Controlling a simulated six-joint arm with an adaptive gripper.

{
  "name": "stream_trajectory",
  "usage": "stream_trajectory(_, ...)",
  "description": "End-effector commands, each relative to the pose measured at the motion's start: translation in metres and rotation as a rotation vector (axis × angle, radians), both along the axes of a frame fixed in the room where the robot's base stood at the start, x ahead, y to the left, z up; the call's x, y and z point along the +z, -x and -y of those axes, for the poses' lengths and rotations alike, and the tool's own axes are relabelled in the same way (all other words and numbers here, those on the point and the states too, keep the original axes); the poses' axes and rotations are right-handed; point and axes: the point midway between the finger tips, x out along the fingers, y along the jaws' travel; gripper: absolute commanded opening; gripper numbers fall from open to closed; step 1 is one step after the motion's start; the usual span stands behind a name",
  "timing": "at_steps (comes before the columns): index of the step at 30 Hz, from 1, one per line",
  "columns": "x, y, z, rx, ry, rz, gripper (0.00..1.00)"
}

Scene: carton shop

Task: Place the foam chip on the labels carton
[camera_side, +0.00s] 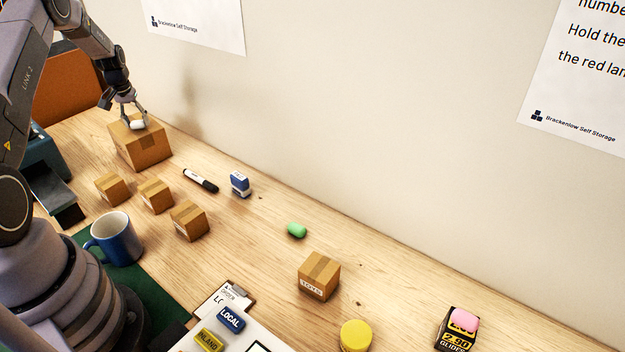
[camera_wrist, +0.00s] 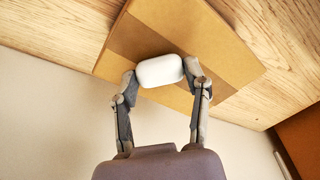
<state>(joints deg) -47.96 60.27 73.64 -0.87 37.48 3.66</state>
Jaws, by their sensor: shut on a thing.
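A white foam chip (camera_side: 138,125) is pinched between the fingertips of my gripper (camera_side: 133,116), at the top of a large brown carton (camera_side: 142,148) at the back left. In the wrist view, the foam chip (camera_wrist: 160,71) sits between both fingers of my gripper (camera_wrist: 161,74), with the carton top (camera_wrist: 185,28) and its darker tape strip behind it. I cannot tell whether the chip touches the carton top. No wording is readable on this carton, so I cannot confirm it is the labels carton.
Several small cartons (camera_side: 155,196) stand in front of the large one. A blue mug (camera_side: 117,239), a marker (camera_side: 201,180), a stamp (camera_side: 240,184), a green piece (camera_side: 297,230) and a TOYS carton (camera_side: 319,276) stand around. A wall (camera_side: 330,120) runs close behind.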

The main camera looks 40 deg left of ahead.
Motion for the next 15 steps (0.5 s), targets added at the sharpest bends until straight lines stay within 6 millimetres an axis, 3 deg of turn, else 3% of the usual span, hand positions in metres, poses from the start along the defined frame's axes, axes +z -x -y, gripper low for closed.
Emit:
stream_trajectory(8,-0.0022,0.0001,0.0001,0.000,0.001,-0.001,0.38)
stream_trajectory(9,-0.0029,0.0001,0.0001,0.000,0.000,0.000,0.49)
stream_trajectory(15,-0.0023,0.0001,0.0001,0.000,0.000,0.000,0.74)
